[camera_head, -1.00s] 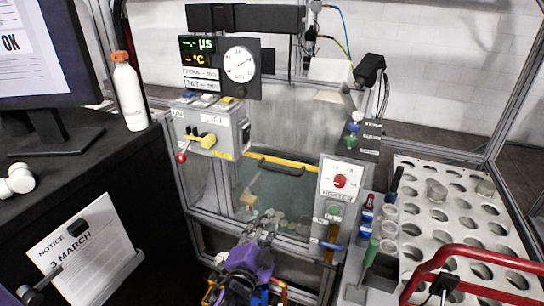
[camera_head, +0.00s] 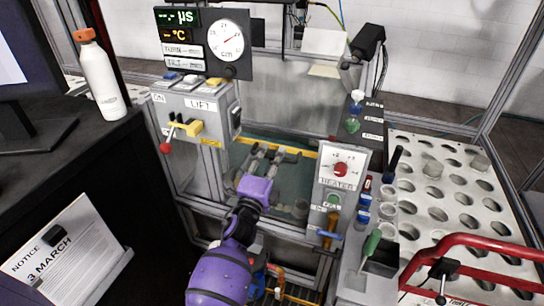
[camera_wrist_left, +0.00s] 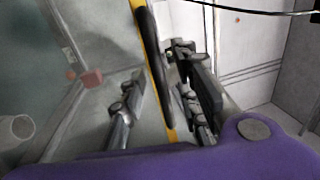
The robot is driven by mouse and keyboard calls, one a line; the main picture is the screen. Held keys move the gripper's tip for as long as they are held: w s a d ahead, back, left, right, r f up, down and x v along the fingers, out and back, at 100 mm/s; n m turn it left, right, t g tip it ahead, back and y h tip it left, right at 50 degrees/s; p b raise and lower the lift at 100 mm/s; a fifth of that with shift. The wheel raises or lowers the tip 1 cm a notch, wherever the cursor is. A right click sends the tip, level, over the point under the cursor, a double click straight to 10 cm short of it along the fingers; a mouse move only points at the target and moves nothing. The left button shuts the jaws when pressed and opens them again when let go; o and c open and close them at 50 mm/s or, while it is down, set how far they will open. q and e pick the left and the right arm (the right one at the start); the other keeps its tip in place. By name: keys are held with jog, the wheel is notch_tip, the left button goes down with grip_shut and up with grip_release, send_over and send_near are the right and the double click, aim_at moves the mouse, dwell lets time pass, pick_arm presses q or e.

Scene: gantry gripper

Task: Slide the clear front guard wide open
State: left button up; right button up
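The clear front guard (camera_head: 285,184) is a see-through panel between the lift box and the heater box, with a yellow bar (camera_head: 309,153) along its top edge. In the left wrist view the yellow bar (camera_wrist_left: 137,5) and the dark curved handle (camera_wrist_left: 150,45) run between my fingers. My left gripper (camera_head: 273,154) is at the bar in the head view and hides most of the handle there. In the left wrist view its fingers (camera_wrist_left: 160,88) are apart, one on each side of the handle; I cannot tell whether they touch it. My right gripper is not in view.
The lift box (camera_head: 205,112) with its red-knobbed lever stands left of the guard. The heater box (camera_head: 341,172) stands close on the right. A perforated white rack (camera_head: 440,190) and a red tube (camera_head: 470,240) are further right. A white bottle (camera_head: 102,80) stands at left.

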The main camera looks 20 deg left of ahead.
pick_arm(q)
jog(key=shift+w+r, duration=0.1)
jog(key=shift+w, duration=0.2)
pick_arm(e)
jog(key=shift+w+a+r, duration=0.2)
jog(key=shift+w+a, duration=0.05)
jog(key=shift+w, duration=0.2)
pick_arm(q)
jog(key=c, duration=0.7)
grip_shut()
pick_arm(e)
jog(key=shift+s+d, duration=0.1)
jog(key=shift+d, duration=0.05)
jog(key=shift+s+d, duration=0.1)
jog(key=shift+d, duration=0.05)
